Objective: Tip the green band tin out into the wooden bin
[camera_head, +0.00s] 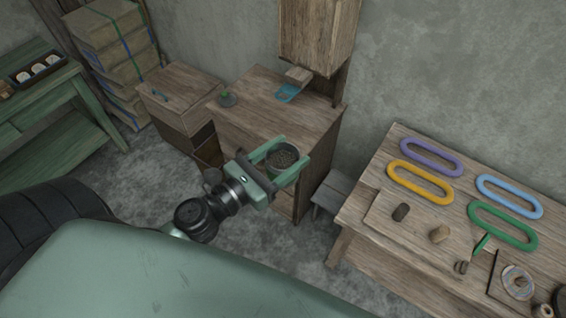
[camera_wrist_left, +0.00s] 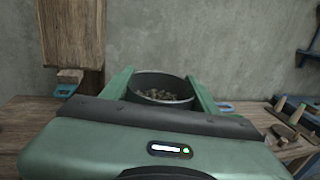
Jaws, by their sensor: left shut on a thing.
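My left gripper (camera_head: 279,161) is shut on a round dark tin (camera_head: 284,168), one green finger on each side of it. The tin is upright and holds small brownish-grey pieces. In the left wrist view the tin (camera_wrist_left: 160,98) stands between the fingers with its open top and contents in sight. I cannot make out a green band; the fingers cover much of its side. The tin is in front of the wooden cabinet's right side. A wooden box (camera_head: 318,32) hangs on the wall above the cabinet; I cannot tell if it is the wooden bin. My right gripper is not in view.
The wooden cabinet (camera_head: 270,108) carries a blue piece (camera_head: 287,93) and a small green-topped item (camera_head: 226,98). A lower wooden chest (camera_head: 182,82) stands left of it. The bench at right (camera_head: 385,222) holds coloured oval rings and small wooden pieces. A grey stool (camera_head: 333,190) stands between.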

